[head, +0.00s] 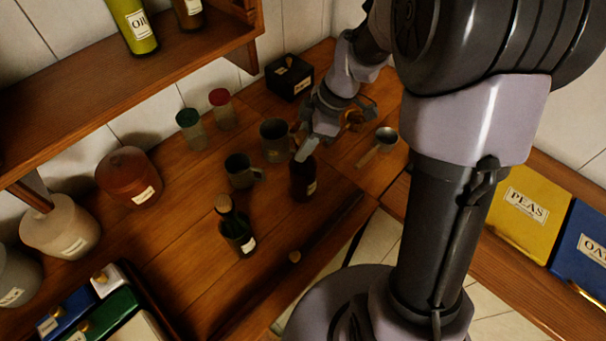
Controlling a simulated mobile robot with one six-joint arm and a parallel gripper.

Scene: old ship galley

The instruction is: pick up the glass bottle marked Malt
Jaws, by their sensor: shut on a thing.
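A dark brown glass bottle (302,180) stands upright on the wooden counter (190,245), near its front edge. It has a pale label on its right side, too small to read. My gripper (306,150) is at the top of this bottle, shut on its neck. The fingers and wrist hide the bottle's top. A dark green bottle (237,235) with a cork-like top and a small unreadable label stands to the front left.
Two dark mugs, one the nearer mug (243,171), stand close behind and left of the bottle. A small pan (386,136) lies to the right. A shelf (130,70) with an oil bottle (134,25) overhangs the left. Two shakers (221,109) stand behind.

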